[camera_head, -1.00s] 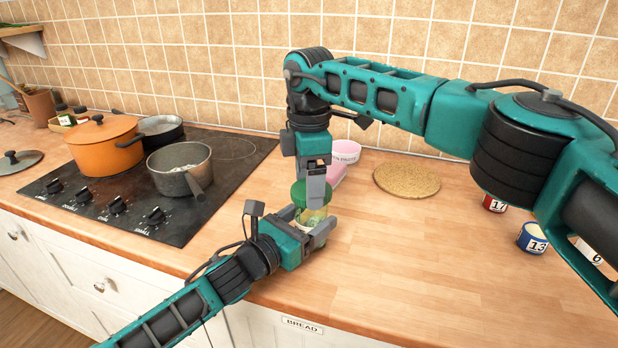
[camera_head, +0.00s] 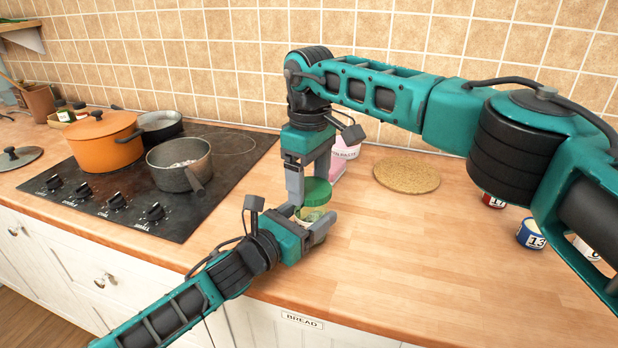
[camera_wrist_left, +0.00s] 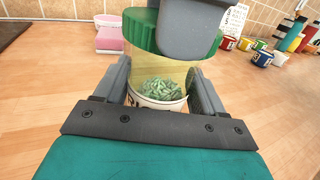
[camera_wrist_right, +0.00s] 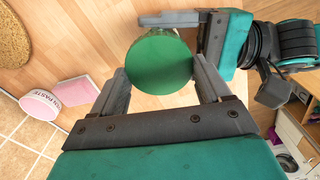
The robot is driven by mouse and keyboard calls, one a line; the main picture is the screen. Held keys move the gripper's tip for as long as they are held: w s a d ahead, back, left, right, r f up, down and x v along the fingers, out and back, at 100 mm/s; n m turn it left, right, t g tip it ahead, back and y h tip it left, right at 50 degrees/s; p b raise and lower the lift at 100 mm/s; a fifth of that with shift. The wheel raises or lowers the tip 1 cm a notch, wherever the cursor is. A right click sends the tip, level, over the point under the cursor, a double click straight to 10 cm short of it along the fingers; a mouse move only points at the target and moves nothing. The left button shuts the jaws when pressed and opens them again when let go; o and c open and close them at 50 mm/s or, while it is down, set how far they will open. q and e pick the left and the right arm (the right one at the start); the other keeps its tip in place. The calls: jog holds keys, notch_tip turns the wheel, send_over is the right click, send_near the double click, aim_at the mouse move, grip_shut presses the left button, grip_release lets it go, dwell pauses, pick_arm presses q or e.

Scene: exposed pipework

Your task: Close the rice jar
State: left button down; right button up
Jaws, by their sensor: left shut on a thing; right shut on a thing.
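The rice jar (camera_head: 311,216) is a clear jar with a white label, standing on the counter. In the left wrist view, the jar (camera_wrist_left: 165,75) has green contents low inside. Its green lid (camera_head: 316,191) is on top and shows as a green disc in the right wrist view (camera_wrist_right: 160,62). I cannot tell whether it is fully seated. My left gripper (camera_head: 311,222) is shut around the jar from the side. My right gripper (camera_head: 310,180) points down from above and is shut on the lid. A right finger hides part of the lid in the left wrist view.
Behind the jar stand a pink-and-white paste container (camera_head: 346,149) and a pink block (camera_wrist_right: 77,91). A round cork mat (camera_head: 407,174) lies to the right, and numbered cans (camera_head: 531,233) farther right. The hob with a grey pan (camera_head: 180,164) is left. The front right counter is clear.

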dwell(0.3)
jog(key=o, duration=1)
jog(key=shift+c, duration=0.2)
jog(key=shift+r, duration=0.1)
jog(key=shift+r, duration=2.2)
jog(key=shift+c, duration=0.2)
